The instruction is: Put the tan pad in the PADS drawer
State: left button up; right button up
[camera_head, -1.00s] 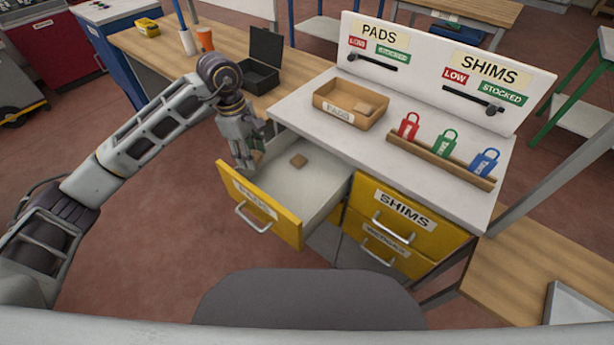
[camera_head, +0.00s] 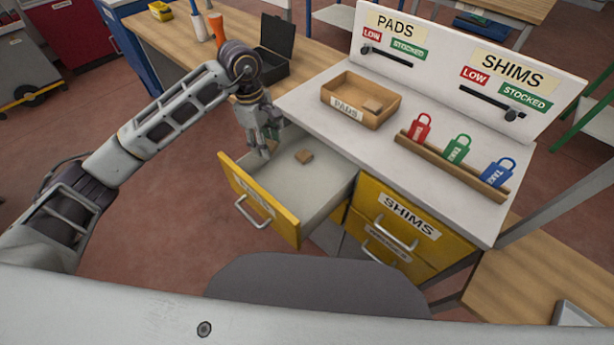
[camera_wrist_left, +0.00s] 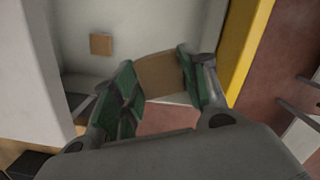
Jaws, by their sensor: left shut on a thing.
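My left gripper (camera_head: 264,150) is shut on a tan pad, seen between its green-lined fingers in the left wrist view as the held pad (camera_wrist_left: 160,74). In the head view the fingers hide most of it. The gripper is at the left side of the open PADS drawer (camera_head: 285,198), pointing down, its fingertips near the side wall. I cannot tell how high the pad is above the drawer floor. A second tan pad (camera_head: 304,156) lies on the drawer floor, apart from the gripper; it also shows in the left wrist view (camera_wrist_left: 101,44). My right gripper is not in view.
A PADS tray (camera_head: 346,114) with a tan pad (camera_head: 373,106) stands on the cabinet top. Red, green and blue tags (camera_head: 457,149) stand in a wooden rack. The SHIMS drawer (camera_head: 405,215) is closed. A black open box (camera_head: 272,66) is behind my gripper.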

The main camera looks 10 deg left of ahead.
pick_arm(q)
jog(key=shift+s+a+f, duration=0.1)
jog(key=shift+s+f, duration=0.05)
jog(key=shift+f, duration=0.4)
notch_tip(320, 180, down, 2)
jog(key=shift+f+b, duration=0.35)
jog(key=f, duration=0.2)
send_over(274, 183)
notch_tip(274, 183, down, 6)
jog(key=shift+a+r, duration=0.15)
jog(key=shift+r, duration=0.1)
jog(key=shift+f, duration=0.45)
notch_tip(274, 183, down, 2)
jog(key=shift+f, duration=0.2)
jog(key=shift+f+p, duration=0.3)
jog(key=shift+f, duration=0.35)
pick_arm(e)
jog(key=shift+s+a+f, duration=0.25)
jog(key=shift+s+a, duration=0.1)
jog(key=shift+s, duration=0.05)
